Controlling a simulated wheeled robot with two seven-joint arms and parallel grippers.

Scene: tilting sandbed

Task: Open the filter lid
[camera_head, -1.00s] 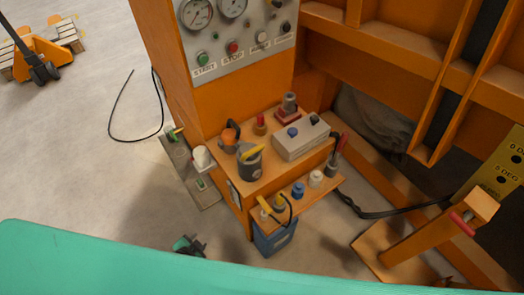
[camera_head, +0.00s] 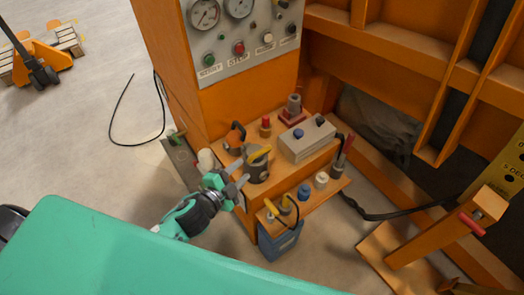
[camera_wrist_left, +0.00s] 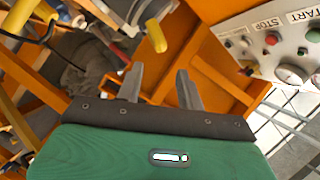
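A dark grey canister (camera_head: 256,170) with a yellow handle (camera_head: 260,153) on top stands at the front of the orange shelf; it looks like the filter with its lid. Its yellow handle (camera_wrist_left: 156,36) also shows in the left wrist view, just beyond the fingertips. My left gripper (camera_head: 240,174) is at the canister's left front side, fingers apart and pointing towards it. In the left wrist view the gripper (camera_wrist_left: 159,72) is open, with nothing between its fingers. I cannot tell whether a finger touches the canister. My right gripper is not in view.
An orange-handled part (camera_head: 235,136), a red-topped part (camera_head: 265,126) and a grey box (camera_head: 307,141) with knobs stand close by on the shelf. A lower ledge holds a blue knob (camera_head: 304,191) and a white one (camera_head: 321,180). The gauge panel (camera_head: 240,45) rises behind.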

